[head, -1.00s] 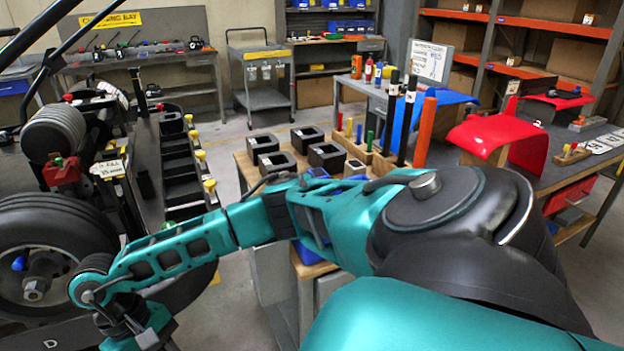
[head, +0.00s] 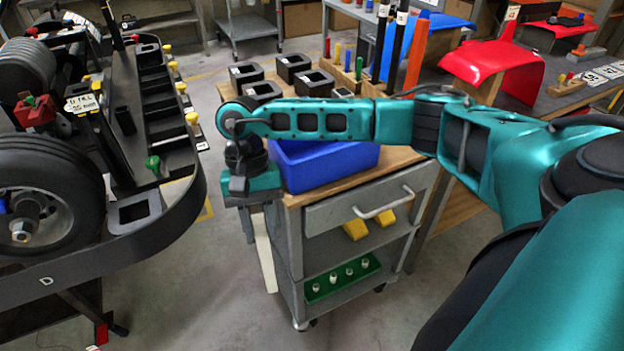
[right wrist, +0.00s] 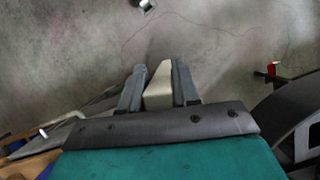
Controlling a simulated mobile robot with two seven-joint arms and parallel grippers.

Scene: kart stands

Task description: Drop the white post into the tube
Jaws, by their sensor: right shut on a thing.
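The white post (head: 266,257) hangs down from my right gripper (head: 260,212), long, pale and slightly tilted, in front of the trolley's left side. In the right wrist view the post (right wrist: 158,90) sits between the two grey fingers of my right gripper (right wrist: 159,76), which are shut on it. Its lower end is above or near the floor; I cannot tell the gap. On the kart at left, a black frame (head: 190,215) has a square opening (head: 133,211) at its near end and a row of square sockets behind. I cannot tell which is the tube. My left gripper is out of view.
A grey trolley (head: 340,215) with a blue bin (head: 325,165) and several black square blocks stands right of the gripper. The kart wheel (head: 45,205) is at left. Bare floor (head: 215,290) lies between kart and trolley.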

